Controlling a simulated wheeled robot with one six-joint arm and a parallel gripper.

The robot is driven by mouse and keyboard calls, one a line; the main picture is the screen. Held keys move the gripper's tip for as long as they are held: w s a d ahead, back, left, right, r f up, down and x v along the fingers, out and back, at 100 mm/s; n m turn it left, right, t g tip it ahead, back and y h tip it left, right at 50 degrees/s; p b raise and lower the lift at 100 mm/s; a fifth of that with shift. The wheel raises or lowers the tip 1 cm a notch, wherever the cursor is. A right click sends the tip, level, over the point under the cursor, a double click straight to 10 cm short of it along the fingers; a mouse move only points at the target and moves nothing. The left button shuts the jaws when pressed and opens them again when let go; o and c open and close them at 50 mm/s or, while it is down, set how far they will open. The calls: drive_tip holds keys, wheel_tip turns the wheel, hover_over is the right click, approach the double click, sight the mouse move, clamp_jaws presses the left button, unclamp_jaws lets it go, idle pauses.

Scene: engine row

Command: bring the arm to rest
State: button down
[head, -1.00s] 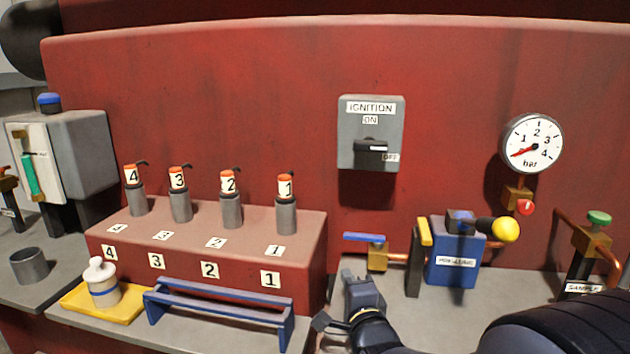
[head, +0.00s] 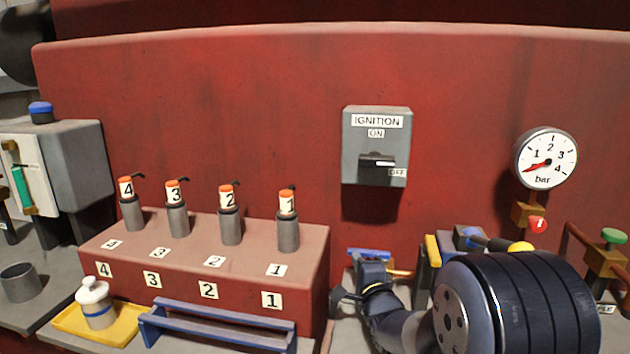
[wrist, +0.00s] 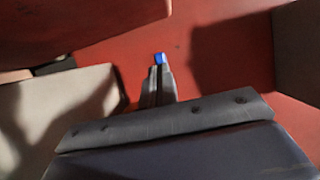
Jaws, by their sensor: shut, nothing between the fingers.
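My gripper (wrist: 158,72) is shut and empty in the wrist view, its two fingers together and pointing toward a red surface. A small blue patch (wrist: 159,58) shows just beyond the fingertips. In the head view my arm comes in from the lower right, and its large dark joint covers much of the pump area. The wrist part (head: 375,285) is in front of the blue-handled valve (head: 370,253), right of the red block with the numbered plugs. The fingertips are hard to make out there.
Numbered plugs (head: 288,220) stand on the red block (head: 200,275). A blue rack (head: 215,325) and a yellow tray (head: 68,318) with a white bottle (head: 95,300) are in front. The ignition switch (head: 376,146) and gauge (head: 545,158) are on the red wall. A green-knobbed valve (head: 613,236) is at right.

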drive_tip(key=s+d+p, duration=0.1)
drive_tip(key=p, duration=0.1)
drive_tip(key=s+p, duration=0.1)
drive_tip(key=shift+s+d+r+p, duration=0.2)
drive_tip(key=shift+d+r+p, duration=0.1)
drive_tip(key=shift+d+p, duration=0.1)
drive_tip(key=shift+s+d+f+n+g+y+p, duration=0.15)
drive_tip(key=shift+d+n+g+y+p, duration=0.1)
drive_tip(key=shift+n+y+p, duration=0.35)
drive_tip(key=shift+s+d+n+g+y+p, duration=0.2)
drive_tip(key=shift+n+y+p, duration=0.15)
drive_tip(key=shift+y, duration=0.45)
drive_tip(key=shift+s+d+f+n+g+y+p, duration=0.15)
drive_tip(key=shift+d+n+g+y+p, duration=0.1)
drive_tip(key=shift+n+y+p, duration=0.35)
drive_tip(key=shift+y, duration=0.3)
